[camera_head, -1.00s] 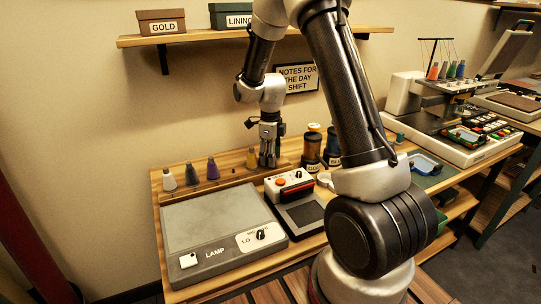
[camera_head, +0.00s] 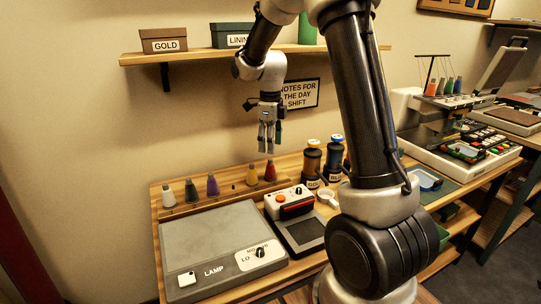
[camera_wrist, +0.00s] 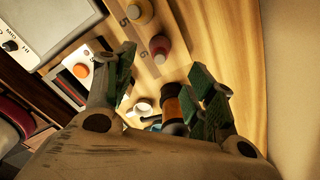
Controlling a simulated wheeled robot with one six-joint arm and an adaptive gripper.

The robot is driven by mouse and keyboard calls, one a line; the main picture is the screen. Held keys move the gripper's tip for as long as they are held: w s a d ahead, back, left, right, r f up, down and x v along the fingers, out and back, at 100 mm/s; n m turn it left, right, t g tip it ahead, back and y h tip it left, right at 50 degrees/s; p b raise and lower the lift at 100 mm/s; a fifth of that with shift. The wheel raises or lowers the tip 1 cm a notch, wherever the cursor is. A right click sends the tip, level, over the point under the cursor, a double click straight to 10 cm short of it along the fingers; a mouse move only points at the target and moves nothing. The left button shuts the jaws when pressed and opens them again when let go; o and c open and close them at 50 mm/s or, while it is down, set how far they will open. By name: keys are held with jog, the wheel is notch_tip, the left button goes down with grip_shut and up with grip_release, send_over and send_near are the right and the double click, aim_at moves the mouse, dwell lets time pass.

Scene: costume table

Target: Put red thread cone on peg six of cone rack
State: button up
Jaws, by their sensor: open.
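The red thread cone (camera_head: 270,171) stands upright at the right end of the cone rack (camera_head: 238,188), just right of the yellow cone (camera_head: 252,176). In the wrist view the red cone (camera_wrist: 158,46) is beside the rack's label six, and the yellow cone (camera_wrist: 138,11) is beside label five. The cone hides any peg under it. My gripper (camera_head: 268,143) is above the red cone, pointing down, apart from it. In the wrist view my gripper (camera_wrist: 163,68) has its green-padded fingers spread with nothing between them.
White (camera_head: 169,196), dark green (camera_head: 191,190) and purple (camera_head: 212,186) cones stand on the rack's left, with a gap before yellow. Two capped jars (camera_head: 312,163) stand close right of the red cone. A lamp panel (camera_head: 222,240) and control box (camera_head: 289,202) lie in front.

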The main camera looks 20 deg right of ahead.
jog(key=s+r+n+t, duration=0.1)
jog(key=s+r+n, duration=0.5)
jog(key=r, duration=0.2)
jog(key=s+r+n+t, duration=0.1)
jog(key=s+r+n, duration=0.1)
jog(key=s+n, duration=0.8)
jog(key=s+d+r+n+t, duration=0.1)
jog(key=s+r+n+t, duration=0.1)
jog(key=s+n, duration=0.9)
jog(key=s, duration=0.3)
jog(key=shift+d+r, duration=0.15)
jog(key=shift+r, duration=0.25)
